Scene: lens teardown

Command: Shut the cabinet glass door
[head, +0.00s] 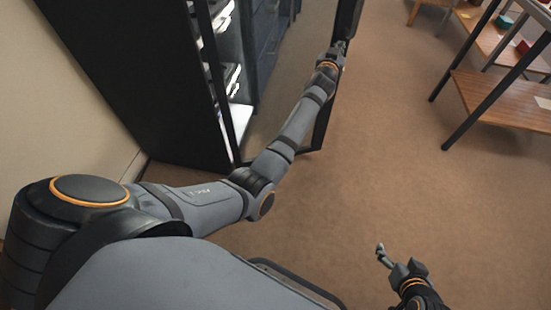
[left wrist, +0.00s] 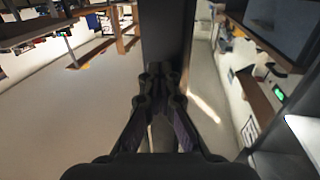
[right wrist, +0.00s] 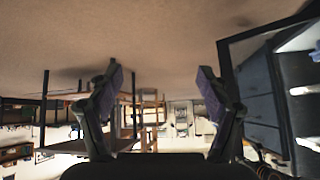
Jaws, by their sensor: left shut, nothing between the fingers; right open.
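The tall black cabinet (head: 125,65) stands at the left of the head view, with lit shelves inside. Its glass door (head: 349,18) stands open, its dark frame reaching out to the right of the cabinet. My left arm stretches across the door in that view. My left gripper (head: 340,48) is shut and empty at the door's outer edge; I cannot tell whether it touches. In the left wrist view its closed fingertips (left wrist: 160,82) are in front of a dark upright panel (left wrist: 166,35), apparently the door edge. My right gripper (head: 391,257) is open and empty above the floor.
A wooden shelf rack (head: 500,100) with dark metal legs stands at the upper right, holding small coloured items. Brown floor (head: 390,150) lies clear between the door and the rack. In the right wrist view my right fingers (right wrist: 160,85) have nothing between them.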

